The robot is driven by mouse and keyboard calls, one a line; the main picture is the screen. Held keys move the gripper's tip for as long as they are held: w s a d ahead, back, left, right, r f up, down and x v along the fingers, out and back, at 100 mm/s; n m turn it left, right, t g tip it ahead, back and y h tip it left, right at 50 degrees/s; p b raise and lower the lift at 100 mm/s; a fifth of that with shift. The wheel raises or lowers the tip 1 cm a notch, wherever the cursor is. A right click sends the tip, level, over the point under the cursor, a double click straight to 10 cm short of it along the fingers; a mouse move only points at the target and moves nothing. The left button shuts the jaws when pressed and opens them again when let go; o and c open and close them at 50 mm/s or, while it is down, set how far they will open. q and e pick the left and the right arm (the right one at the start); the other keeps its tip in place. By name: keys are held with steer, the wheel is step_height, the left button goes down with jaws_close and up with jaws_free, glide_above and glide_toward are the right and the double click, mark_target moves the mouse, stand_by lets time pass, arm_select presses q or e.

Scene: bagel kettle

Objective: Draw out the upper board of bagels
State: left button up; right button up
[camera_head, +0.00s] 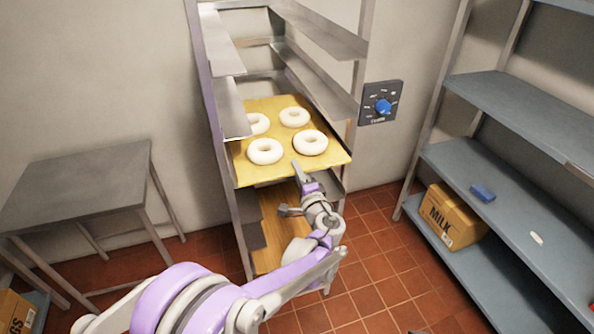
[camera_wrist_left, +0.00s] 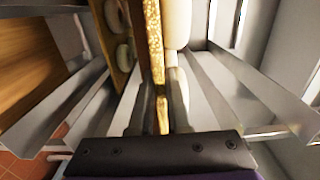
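The upper board (camera_head: 240,175) is a yellow-tan sheet on the rack's rails, with several pale bagels (camera_head: 265,151) on it. Its front sticks out between the rack's front posts. My left gripper (camera_head: 304,180) is at the board's front edge, with one finger showing over the edge. In the left wrist view the board (camera_wrist_left: 155,45) stands edge-on between the two grey fingers (camera_wrist_left: 160,105). Whether they press on it I cannot tell. A lower board with bagels (camera_wrist_left: 122,57) also shows in the wrist view. My right gripper is not in view.
The metal rack (camera_head: 222,100) has side rails and posts close to my gripper. A wooden surface (camera_head: 272,235) shows low in the rack. A grey table (camera_head: 80,185) stands left, and shelving with a milk carton (camera_head: 450,217) right. A blue-knobbed dial (camera_head: 382,106) is on the wall.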

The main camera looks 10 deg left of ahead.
arm_select(q)
steer(key=o, duration=0.6)
steer(key=shift+w, duration=0.1)
steer(key=v, duration=0.7)
steer(key=shift+b, duration=0.3)
steer(key=shift+a, duration=0.1)
